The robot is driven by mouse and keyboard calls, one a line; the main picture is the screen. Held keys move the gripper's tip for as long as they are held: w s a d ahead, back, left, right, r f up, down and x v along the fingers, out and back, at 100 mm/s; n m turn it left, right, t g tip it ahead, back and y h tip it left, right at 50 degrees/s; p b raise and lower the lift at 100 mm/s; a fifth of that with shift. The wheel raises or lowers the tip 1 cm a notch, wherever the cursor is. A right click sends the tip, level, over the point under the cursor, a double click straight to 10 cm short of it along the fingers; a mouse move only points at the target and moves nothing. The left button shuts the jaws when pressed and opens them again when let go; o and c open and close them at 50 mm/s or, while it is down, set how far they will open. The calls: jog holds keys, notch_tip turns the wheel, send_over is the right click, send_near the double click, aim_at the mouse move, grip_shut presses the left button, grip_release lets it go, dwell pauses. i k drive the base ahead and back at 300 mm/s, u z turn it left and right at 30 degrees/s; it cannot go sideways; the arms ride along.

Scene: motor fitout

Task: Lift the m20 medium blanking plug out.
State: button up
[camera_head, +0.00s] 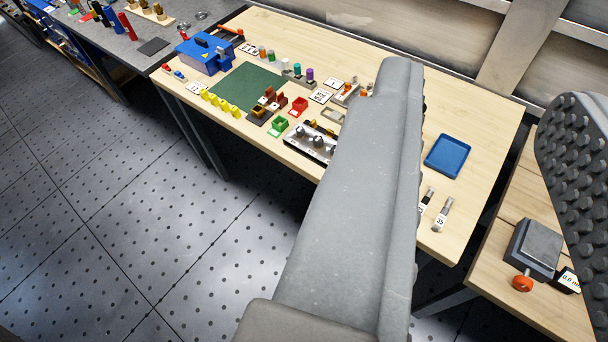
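My gripper (483,85) is open, its two large grey fingers reaching over the workbench (480,130), with nothing between them. The right finger has a studded inner face. I cannot tell which small part is the M20 medium blanking plug. Small upright coloured cylinders stand near the bench's back edge, among them a teal one (297,69) and a purple one (310,74), beside small white cards (321,96) too small to read surely. A silver box with round knobs (308,140) sits at the front edge, partly hidden by the left finger.
A blue tray (447,156) lies at the bench's right, with labelled metal pieces (442,214) in front. A grey device (534,247) stands on another bench.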

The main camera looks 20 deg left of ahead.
aim_at(317, 141)
jog(key=u, duration=0.05)
jog(key=k, duration=0.35)
jog(key=u, duration=0.4)
jog(key=i, duration=0.85)
jog(key=z, duration=0.1)
jog(key=k, duration=0.45)
jog(key=z, duration=0.35)
jog(key=i, duration=1.15)
jog(key=z, duration=0.5)
